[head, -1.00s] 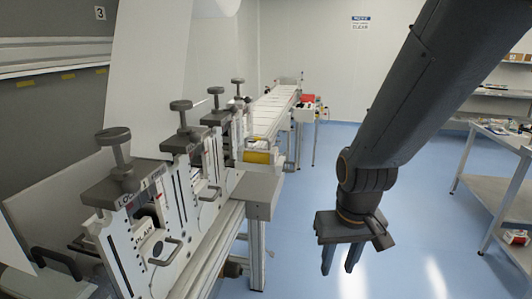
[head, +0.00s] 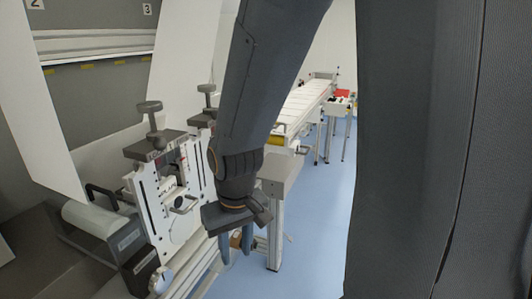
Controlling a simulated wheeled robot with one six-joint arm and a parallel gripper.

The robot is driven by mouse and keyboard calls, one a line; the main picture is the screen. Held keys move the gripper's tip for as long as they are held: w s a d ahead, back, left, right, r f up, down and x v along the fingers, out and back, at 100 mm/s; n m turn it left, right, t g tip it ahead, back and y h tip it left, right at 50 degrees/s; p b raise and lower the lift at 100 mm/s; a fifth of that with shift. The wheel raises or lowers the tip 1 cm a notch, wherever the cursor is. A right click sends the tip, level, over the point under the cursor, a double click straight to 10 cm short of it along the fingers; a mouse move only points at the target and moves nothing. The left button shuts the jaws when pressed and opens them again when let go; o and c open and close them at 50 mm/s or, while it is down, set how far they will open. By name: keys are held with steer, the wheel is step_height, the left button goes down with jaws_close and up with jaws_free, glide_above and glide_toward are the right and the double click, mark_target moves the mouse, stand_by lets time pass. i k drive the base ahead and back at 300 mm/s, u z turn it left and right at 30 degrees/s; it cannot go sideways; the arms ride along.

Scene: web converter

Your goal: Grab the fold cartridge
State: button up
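A row of upright white cartridge-like units with grey clamp knobs stands along the machine at left. The nearest white unit (head: 152,215) has a dark slot, a handle (head: 184,204) and a round outline on its face. No label saying fold is readable, so I cannot tell which unit is the fold cartridge. My gripper (head: 236,250) points down just right of the nearest unit, in front of the machine's side. My arm hides part of the units behind.
A grey post with a block top (head: 281,172) stands right of my gripper. A white conveyor (head: 303,98) runs to the back, with a small table (head: 340,106) beside it. Blue floor (head: 325,215) is open at right.

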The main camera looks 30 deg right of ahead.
mark_target(278, 139)
steer(key=u, duration=0.05)
steer(key=k, duration=0.8)
steer(key=z, duration=0.8)
steer(key=i, duration=0.5)
steer(key=k, duration=0.5)
steer(key=z, duration=0.45)
steer(key=i, duration=0.6)
steer(key=u, duration=0.6)
steer(key=i, duration=0.55)
steer(key=u, duration=0.55)
